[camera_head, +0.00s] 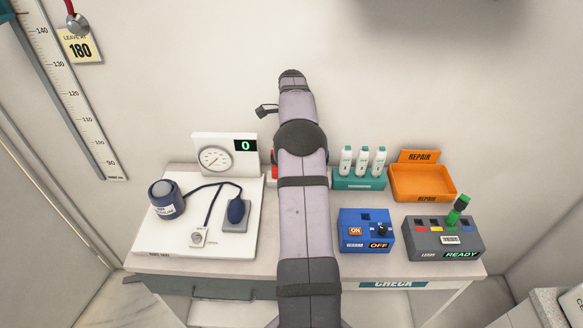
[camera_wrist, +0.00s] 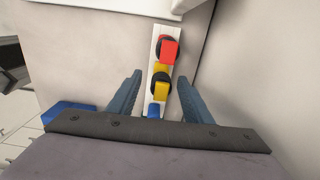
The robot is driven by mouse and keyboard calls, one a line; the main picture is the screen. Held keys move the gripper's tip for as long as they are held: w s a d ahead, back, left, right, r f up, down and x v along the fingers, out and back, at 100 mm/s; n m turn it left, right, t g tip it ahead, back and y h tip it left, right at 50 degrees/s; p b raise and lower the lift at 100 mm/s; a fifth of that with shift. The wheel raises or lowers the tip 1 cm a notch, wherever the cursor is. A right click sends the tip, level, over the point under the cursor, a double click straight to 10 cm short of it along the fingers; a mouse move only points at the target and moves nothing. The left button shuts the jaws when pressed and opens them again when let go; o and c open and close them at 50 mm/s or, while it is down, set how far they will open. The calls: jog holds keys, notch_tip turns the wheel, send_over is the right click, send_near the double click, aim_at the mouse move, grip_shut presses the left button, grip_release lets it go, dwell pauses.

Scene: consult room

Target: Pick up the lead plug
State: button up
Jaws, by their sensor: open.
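A white strip (camera_wrist: 165,30) in the wrist view carries a red plug-like piece (camera_wrist: 169,48), a yellow one (camera_wrist: 161,88) and a blue one (camera_wrist: 153,110), the red and yellow with black round parts. Which is the lead plug is not marked. My gripper (camera_wrist: 158,80) is open, its two blue-grey fingers on either side of the strip around the yellow and blue pieces. Nothing is gripped. In the head view my arm hides the gripper and most of the strip. A green plug (camera_head: 459,206) stands tilted in the grey leads box (camera_head: 420,243), which reads READY.
Right of my arm are a blue switch box (camera_head: 352,240) reading OFF, a teal rack (camera_head: 358,183) with white bottles and an empty orange REPAIR tray (camera_head: 423,198). Left is a white board (camera_head: 150,235) with a blood-pressure cuff and a gauge (camera_head: 228,145). A wall stands behind.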

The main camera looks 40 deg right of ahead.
jog(key=shift+d+f+p, duration=0.1)
jog(key=shift+f+p, duration=1.45)
jog(key=shift+f, duration=1.05)
jog(key=shift+c, duration=0.4)
jog(key=c, duration=1)
